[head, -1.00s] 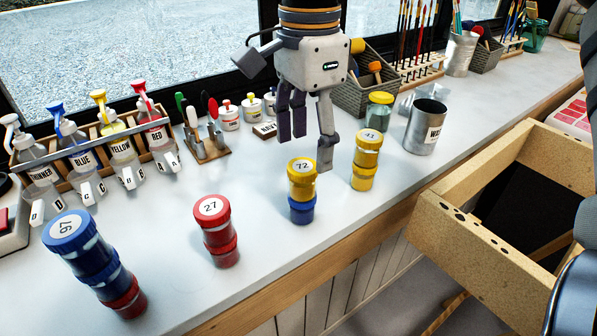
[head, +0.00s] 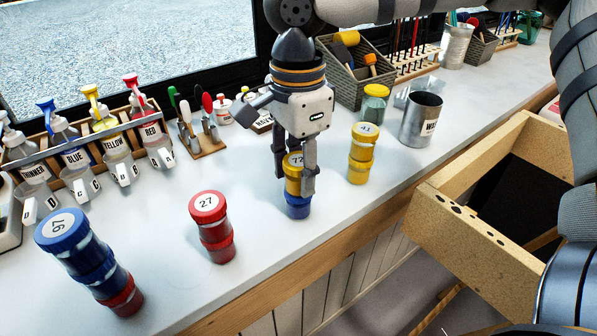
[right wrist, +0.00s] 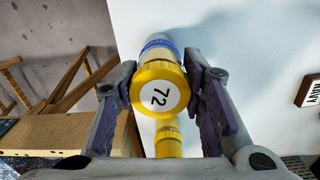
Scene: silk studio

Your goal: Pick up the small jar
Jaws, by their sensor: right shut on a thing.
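The small jar (head: 291,184) has a yellow lid with a white label reading 72. It sits on top of a blue jar (head: 298,208) on the white counter. My right gripper (head: 296,185) points down over it and is shut on it, a finger on each side. In the right wrist view, the yellow lid (right wrist: 159,89) is between the two fingers (right wrist: 160,92), and part of the blue jar (right wrist: 160,46) shows past it. The yellow jar still appears stacked on the blue one. My left gripper is not in view.
Yellow stacked jars (head: 361,155) stand just right of the gripper. Red jars (head: 212,228) and a blue-topped stack (head: 90,262) stand to the left. A metal can (head: 421,119) and a glass jar (head: 375,104) are behind right. An open wooden drawer (head: 480,235) is at right.

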